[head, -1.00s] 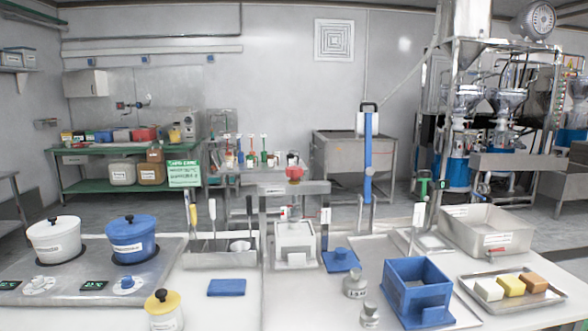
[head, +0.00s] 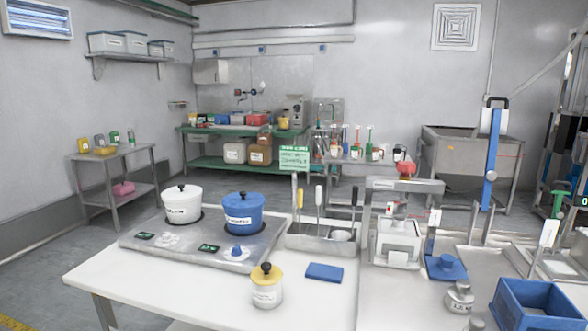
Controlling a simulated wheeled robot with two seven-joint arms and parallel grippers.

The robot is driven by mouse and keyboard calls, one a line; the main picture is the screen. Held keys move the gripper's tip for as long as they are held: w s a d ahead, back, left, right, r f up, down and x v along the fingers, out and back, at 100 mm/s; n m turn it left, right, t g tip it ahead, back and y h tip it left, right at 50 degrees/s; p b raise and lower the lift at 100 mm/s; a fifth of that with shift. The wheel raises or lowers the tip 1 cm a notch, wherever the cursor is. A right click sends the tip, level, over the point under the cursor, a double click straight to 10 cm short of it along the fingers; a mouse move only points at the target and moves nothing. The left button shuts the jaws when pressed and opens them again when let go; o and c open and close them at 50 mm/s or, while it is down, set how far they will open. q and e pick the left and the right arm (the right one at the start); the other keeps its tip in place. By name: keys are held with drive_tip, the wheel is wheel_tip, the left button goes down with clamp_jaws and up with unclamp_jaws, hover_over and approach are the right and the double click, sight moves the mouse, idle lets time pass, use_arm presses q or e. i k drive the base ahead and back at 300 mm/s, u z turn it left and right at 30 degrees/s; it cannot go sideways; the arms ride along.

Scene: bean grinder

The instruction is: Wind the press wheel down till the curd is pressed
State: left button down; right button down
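The press (head: 375,215) is a grey metal frame standing on the right part of the white worktop. Its red wheel (head: 405,168) sits on top of the crossbar. A white box-shaped mould (head: 398,240) stands under the crossbar inside the frame. The curd cannot be made out; any inside the mould is hidden. Neither of my grippers shows in the head view.
A hob (head: 190,243) bears a white pot (head: 182,205) and a blue pot (head: 243,212). A yellow-lidded jar (head: 267,287), a blue block (head: 324,272), a blue lidded piece (head: 446,267) and an open blue box (head: 535,303) stand on the worktop. The front left worktop is clear.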

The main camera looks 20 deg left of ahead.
sight(405, 167)
drive_tip(key=k, duration=0.55)
drive_tip(key=u, duration=0.5)
drive_tip(key=i, duration=1.3)
drive_tip(key=u, duration=0.15)
